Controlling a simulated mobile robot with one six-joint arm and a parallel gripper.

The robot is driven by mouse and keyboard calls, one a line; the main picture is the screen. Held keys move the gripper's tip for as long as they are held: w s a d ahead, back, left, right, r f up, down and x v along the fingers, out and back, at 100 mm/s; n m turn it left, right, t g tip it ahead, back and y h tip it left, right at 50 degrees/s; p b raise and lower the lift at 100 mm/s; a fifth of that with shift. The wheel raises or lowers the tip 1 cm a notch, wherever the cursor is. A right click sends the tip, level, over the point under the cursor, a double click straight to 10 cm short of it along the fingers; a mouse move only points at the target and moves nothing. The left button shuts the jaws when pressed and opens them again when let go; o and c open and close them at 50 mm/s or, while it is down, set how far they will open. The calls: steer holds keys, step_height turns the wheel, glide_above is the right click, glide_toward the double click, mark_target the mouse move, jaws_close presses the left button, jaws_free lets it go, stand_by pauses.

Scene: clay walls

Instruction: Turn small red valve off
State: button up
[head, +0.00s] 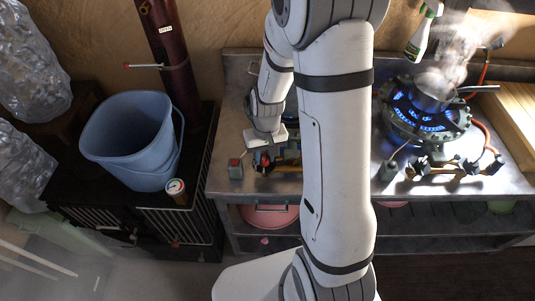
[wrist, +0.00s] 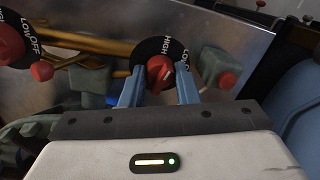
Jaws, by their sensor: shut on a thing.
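The small red valve (wrist: 159,71) sits in front of a round black dial marked HIGH in the wrist view. My gripper (wrist: 160,84) is shut on this red knob, with one blue finger on each side of it. In the head view, my gripper (head: 266,145) is low over the left end of the metal counter, and only a bit of red shows beside it. A second red knob (wrist: 42,70) on a dial marked LOW and OFF is at the left of the wrist view, apart from my gripper.
A green box with a red button (wrist: 226,80) stands right of the held knob. On the metal counter (head: 225,130), a burner (head: 400,118) with blue flames holds a steaming pot (head: 433,90). A blue bucket (head: 125,135) and a small gauge (head: 176,187) are to the left.

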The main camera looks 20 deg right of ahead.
steer(key=c, duration=0.3)
steer(key=m, duration=0.6)
steer(key=shift+m, duration=0.3)
steer(key=m, duration=0.4)
steer(key=shift+t, duration=0.3)
steer(key=shift+m+b, duration=0.3)
steer(key=shift+m, duration=1.8)
steer(key=o, duration=1)
steer(key=shift+c, duration=0.2)
